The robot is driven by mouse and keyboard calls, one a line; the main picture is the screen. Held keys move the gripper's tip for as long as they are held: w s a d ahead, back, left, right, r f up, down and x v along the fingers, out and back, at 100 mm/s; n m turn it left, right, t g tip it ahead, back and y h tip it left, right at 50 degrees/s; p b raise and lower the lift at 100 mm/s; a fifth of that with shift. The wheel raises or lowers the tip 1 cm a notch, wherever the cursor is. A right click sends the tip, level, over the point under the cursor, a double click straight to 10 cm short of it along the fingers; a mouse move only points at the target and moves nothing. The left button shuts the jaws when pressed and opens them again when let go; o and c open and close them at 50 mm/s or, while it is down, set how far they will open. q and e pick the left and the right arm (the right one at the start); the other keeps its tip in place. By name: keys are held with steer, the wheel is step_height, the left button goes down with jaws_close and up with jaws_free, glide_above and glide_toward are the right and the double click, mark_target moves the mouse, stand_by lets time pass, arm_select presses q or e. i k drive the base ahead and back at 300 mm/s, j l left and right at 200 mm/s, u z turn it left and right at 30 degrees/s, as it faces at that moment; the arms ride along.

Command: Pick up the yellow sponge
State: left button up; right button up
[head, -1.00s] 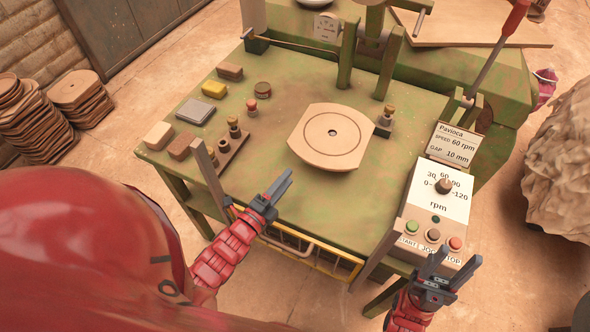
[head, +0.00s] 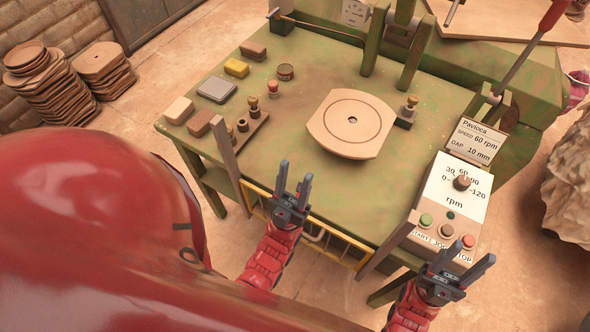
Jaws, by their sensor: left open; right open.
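The yellow sponge (head: 236,68) is a small yellow block lying on the green table (head: 300,75) near its far left side. A brown block (head: 253,51) lies just behind it and a grey pad (head: 217,89) just in front. My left gripper (head: 294,178) is open and empty over the table's front edge, well in front of and to the right of the sponge. My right gripper (head: 467,264) is open and empty at the lower right, in front of the control panel. Nothing hides the sponge.
A round-edged board (head: 350,123) lies mid-table. A wooden block with knobbed pegs (head: 243,138) and an upright post (head: 224,145) stand at the left front. A control panel (head: 452,200) is at right.

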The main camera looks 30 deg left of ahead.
mark_target(234, 68)
steer(key=k+j+u, duration=0.1)
steer(key=k+u, duration=0.25)
steer(key=i+l+u, duration=0.1)
steer(key=u, duration=0.35)
steer(key=i+l+u, duration=0.15)
steer(key=u, duration=0.35)
steer(key=i, duration=0.05)
